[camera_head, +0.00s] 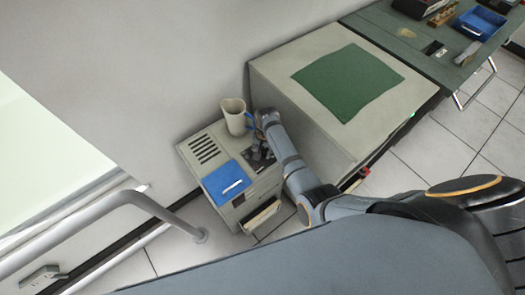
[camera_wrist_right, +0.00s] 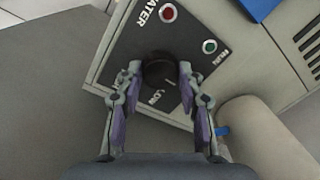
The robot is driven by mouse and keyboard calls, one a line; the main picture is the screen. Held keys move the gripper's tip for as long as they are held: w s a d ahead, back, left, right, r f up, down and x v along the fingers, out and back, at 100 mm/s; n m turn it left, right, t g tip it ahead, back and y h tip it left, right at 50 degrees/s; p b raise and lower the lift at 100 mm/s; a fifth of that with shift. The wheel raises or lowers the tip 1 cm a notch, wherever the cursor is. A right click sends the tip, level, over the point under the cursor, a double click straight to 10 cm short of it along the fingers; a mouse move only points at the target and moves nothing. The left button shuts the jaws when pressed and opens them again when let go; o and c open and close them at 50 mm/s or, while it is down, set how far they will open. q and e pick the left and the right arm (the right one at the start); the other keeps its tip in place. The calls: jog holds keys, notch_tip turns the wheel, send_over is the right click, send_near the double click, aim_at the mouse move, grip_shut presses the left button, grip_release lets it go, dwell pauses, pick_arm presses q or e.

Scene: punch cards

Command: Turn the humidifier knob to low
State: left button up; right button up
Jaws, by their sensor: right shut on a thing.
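The humidifier (camera_head: 197,143) is a beige box with dark vent slots on its top, standing against the wall in the head view. Its black control panel (camera_wrist_right: 119,57) fills the middle of the right wrist view, with a red button, a green button and the printed word LOW near the knob. The dark round knob (camera_wrist_right: 160,71) sits between the two fingers of my right gripper (camera_wrist_right: 158,75), which is shut on it. In the head view my right gripper (camera_head: 262,146) reaches down to the panel and hides most of it. My left gripper is not in view.
A beige pitcher (camera_head: 235,117) stands on the humidifier beside my right gripper. A blue piece (camera_head: 226,181) lies on its top. A larger cabinet (camera_head: 292,60) with a green cloth (camera_head: 347,82) stands close on the right. A grey rail (camera_head: 150,202) is at the left.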

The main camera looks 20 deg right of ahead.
jog(key=shift+c, duration=0.8)
jog(key=shift+r+m+p, duration=0.15)
jog(key=shift+m+p, duration=0.8)
jog(key=shift+m, duration=0.05)
jog(key=m+p, duration=0.1)
jog(key=m, duration=0.1)
jog(key=shift+m+p, duration=0.3)
jog(key=m+p, duration=0.1)
jog(key=m, duration=0.2)
jog(key=shift+m, duration=0.3)
jog(key=shift+a+f+m+h+p, duration=0.15)
jog(key=shift+m+p, duration=0.1)
jog(key=shift+m, duration=0.65)
jog(key=shift+d+f+m+h+p, duration=0.15)
jog(key=shift+m+p, duration=0.1)
jog(key=shift+m, duration=0.65)
jog(key=shift+a+r, duration=0.1)
